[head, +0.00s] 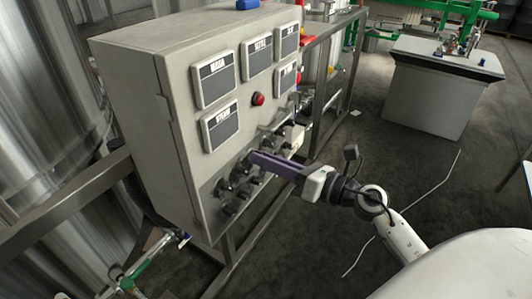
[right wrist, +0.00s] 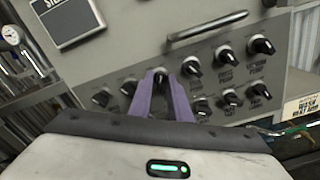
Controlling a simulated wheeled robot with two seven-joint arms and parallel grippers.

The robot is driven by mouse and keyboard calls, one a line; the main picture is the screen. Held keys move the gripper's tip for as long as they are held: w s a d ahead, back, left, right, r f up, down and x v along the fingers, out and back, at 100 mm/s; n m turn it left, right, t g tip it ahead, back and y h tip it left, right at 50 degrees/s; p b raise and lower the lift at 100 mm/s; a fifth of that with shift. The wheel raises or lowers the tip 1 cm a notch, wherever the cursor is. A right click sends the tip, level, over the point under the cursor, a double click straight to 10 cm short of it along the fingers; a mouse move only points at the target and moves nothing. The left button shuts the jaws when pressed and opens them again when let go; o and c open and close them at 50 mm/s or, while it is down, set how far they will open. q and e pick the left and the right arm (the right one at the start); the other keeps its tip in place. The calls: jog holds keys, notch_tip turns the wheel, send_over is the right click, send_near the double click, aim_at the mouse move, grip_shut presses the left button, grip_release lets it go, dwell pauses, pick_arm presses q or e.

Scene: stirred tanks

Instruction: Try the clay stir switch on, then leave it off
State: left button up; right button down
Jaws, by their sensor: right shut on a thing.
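The grey control panel (head: 180,130) carries rows of black rotary switches (head: 225,187) on its lower front. My right gripper (head: 252,158) reaches in from the right, its purple fingers against the panel among the switches. In the right wrist view the fingertips (right wrist: 160,78) are closed around one black switch knob (right wrist: 160,73) in the upper row. The fingers cover its lower part and its label, so I cannot tell whether it is the clay stir switch or which way it points. My left gripper is not in view.
Neighbouring knobs (right wrist: 192,66) sit close on both sides of the fingers. A metal handle bar (right wrist: 207,27) is above them. A red button (head: 258,99) and dark label plates (head: 213,78) are higher up. Steel tanks (head: 40,100) stand at left; the floor at right is mostly open.

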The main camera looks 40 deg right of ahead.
jog(key=shift+m, duration=0.3)
jog(key=c, duration=1.9)
grip_release()
jog(key=shift+o, duration=0.2)
jog(key=b+v, duration=0.2)
jog(key=v, duration=0.8)
jog(key=shift+s+b, duration=0.15)
jog(key=shift+b, duration=0.15)
jog(key=shift+d, duration=0.1)
